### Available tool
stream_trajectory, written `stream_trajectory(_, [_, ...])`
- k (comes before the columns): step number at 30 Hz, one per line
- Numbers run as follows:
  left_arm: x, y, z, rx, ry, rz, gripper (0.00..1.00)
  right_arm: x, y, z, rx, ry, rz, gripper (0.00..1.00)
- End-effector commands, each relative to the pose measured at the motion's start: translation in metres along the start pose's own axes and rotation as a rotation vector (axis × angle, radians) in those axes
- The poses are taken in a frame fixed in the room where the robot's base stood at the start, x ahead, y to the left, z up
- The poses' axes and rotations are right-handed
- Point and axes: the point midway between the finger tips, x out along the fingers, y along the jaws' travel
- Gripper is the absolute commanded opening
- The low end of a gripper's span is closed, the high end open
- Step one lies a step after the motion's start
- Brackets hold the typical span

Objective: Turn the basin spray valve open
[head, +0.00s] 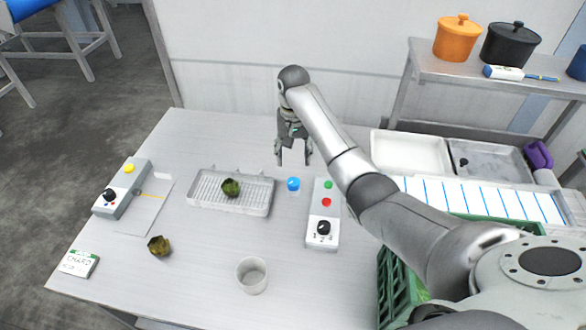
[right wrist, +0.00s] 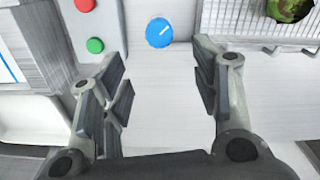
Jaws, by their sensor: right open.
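A blue round knob (head: 293,184), which looks like the spray valve, sits on the table between the ribbed tray (head: 203,203) and a grey control box (head: 324,239). In the right wrist view the knob (right wrist: 157,34) shows a white line slanting up to the right. My right gripper (head: 293,154) is open and empty, behind the knob in the head view, fingers pointing down. In the right wrist view the knob lies beyond the gap between the fingertips (right wrist: 162,78), not touched. My left gripper is not in view.
The control box has a green button (head: 328,184), a red button (head: 326,202) and a black dial (head: 323,228). A leafy green piece (head: 230,188) lies in the tray, another (head: 159,246) on the table. A clear cup (head: 251,275) stands in front. A second box (head: 127,200) is left.

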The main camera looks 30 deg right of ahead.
Motion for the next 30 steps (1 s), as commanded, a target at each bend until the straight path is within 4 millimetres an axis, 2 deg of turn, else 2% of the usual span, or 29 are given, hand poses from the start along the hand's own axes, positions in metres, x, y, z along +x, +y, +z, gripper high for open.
stream_trajectory(5, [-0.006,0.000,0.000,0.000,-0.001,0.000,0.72,0.019,0.000,0.001,0.000,-0.004,0.002,0.56])
stream_trajectory(12, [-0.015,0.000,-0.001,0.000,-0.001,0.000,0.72,0.065,0.000,0.001,-0.001,-0.004,0.001,0.56])
stream_trajectory(18, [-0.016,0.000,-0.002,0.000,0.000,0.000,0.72,0.093,0.000,0.001,0.000,-0.002,0.001,0.56])
stream_trajectory(24, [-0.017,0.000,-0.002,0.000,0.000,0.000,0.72,0.105,0.000,0.001,0.000,-0.001,0.001,0.56])
stream_trajectory(30, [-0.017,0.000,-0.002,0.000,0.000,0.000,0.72,0.107,0.000,0.000,-0.001,0.001,0.000,0.56])
